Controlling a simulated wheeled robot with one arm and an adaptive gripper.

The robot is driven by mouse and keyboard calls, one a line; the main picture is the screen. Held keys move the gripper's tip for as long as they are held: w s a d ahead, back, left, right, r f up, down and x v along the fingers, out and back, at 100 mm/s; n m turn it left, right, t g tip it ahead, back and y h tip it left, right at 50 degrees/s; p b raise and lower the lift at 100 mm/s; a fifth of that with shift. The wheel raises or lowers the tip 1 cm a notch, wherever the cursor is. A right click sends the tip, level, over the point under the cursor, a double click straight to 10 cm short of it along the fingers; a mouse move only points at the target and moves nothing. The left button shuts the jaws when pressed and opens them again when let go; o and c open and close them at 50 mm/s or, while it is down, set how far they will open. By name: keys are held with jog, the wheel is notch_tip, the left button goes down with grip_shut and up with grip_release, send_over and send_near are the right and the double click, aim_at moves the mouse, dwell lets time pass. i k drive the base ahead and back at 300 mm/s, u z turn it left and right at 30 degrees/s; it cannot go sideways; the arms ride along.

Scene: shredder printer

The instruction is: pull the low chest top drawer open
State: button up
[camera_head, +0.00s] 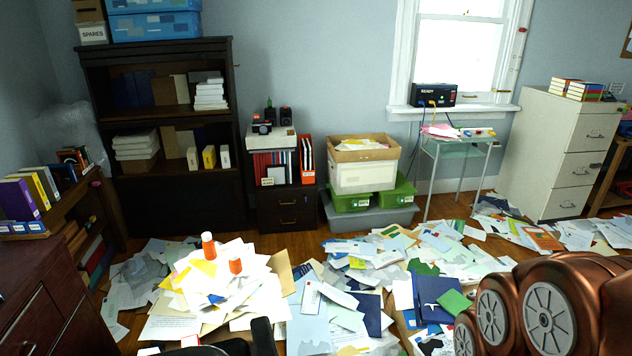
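A low dark chest (284,209) stands against the back wall, between the tall dark bookcase and the stacked boxes. Its front has drawers with small brass-coloured handles, one above the other. The upper handle (287,202) faces me, and the drawers look closed and flush. Black parts (262,337) at the bottom edge may be my gripper. They are cut off by the frame, so I cannot tell whether it is open or shut. They are well short of the chest and nothing touches it. My copper arm fills the lower right corner.
Loose papers (350,300) cover most of the floor before the chest, with two orange bottles (208,245) on a heap. Boxes and a grey bin (372,216) stand right of the chest. The bookcase (180,215) is at its left. A dark reddish cabinet (35,310) is at the near left.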

aim_at(291, 200)
jog(key=z, duration=0.1)
jog(key=i, duration=1.8)
jog(key=u, duration=0.5)
jog(key=i, duration=0.95)
jog(key=u, duration=0.4)
